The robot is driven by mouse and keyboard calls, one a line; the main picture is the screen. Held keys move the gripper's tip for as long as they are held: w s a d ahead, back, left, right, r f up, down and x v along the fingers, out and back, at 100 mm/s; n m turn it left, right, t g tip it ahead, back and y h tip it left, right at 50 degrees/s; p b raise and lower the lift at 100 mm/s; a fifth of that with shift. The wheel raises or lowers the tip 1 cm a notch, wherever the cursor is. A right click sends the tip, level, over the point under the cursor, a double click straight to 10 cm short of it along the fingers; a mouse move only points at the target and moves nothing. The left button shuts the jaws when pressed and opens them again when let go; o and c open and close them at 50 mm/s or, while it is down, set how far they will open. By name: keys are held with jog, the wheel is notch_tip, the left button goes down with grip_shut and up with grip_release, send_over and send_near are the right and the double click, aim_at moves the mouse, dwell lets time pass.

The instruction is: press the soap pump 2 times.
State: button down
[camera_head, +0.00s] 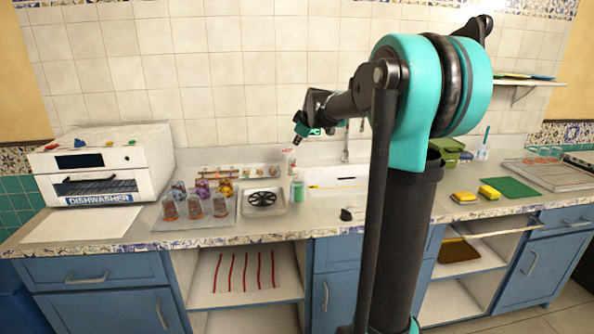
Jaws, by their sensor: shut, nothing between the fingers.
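A small bottle with green contents (298,190) stands on the counter at the left end of the white sink; it looks like the soap pump, but its top is too small to make out clearly. My gripper (297,139) is small in view, shut and empty, pointing down in the air. It appears above the bottle in the picture, with a visible gap between them. How far it is from the bottle in depth, I cannot tell.
A tray with a black round rack (263,199) sits left of the bottle, then several glasses and cups on a tray (222,223). A faucet (345,148) rises behind the sink (335,178). A white dishwasher (103,165) stands far left, yellow sponges (489,192) right.

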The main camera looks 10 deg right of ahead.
aim_at(298, 170)
jog(key=shift+f, duration=3.9)
jog(key=shift+f, duration=0.1)
jog(key=shift+f, duration=0.3)
jog(key=shift+f, duration=0.9)
jog(key=shift+r, duration=1.3)
jog(key=shift+r, duration=2.5)
